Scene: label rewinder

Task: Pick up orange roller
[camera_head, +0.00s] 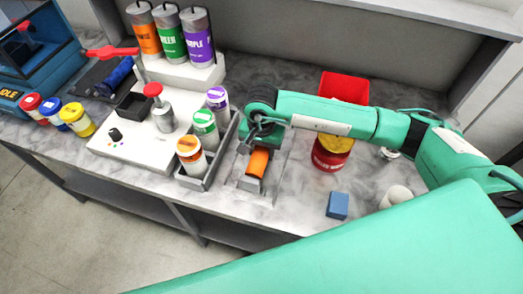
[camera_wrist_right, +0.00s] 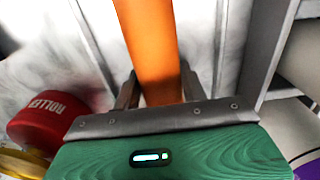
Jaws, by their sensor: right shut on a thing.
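The orange roller (camera_head: 258,162) lies in a narrow grey holder (camera_head: 282,180) near the middle front of the bench. My right gripper (camera_head: 260,143) comes down over its far end. In the right wrist view the orange roller (camera_wrist_right: 150,45) runs up between the two fingers of the right gripper (camera_wrist_right: 158,88), which is shut on it. The fingertips are partly hidden by the gripper body. Whether the roller is clear of the holder cannot be told. My left gripper is not in view.
Left of the holder, a grey tray (camera_head: 187,183) holds white jars with orange, green and purple lids. A white station (camera_head: 135,152) stands farther left.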

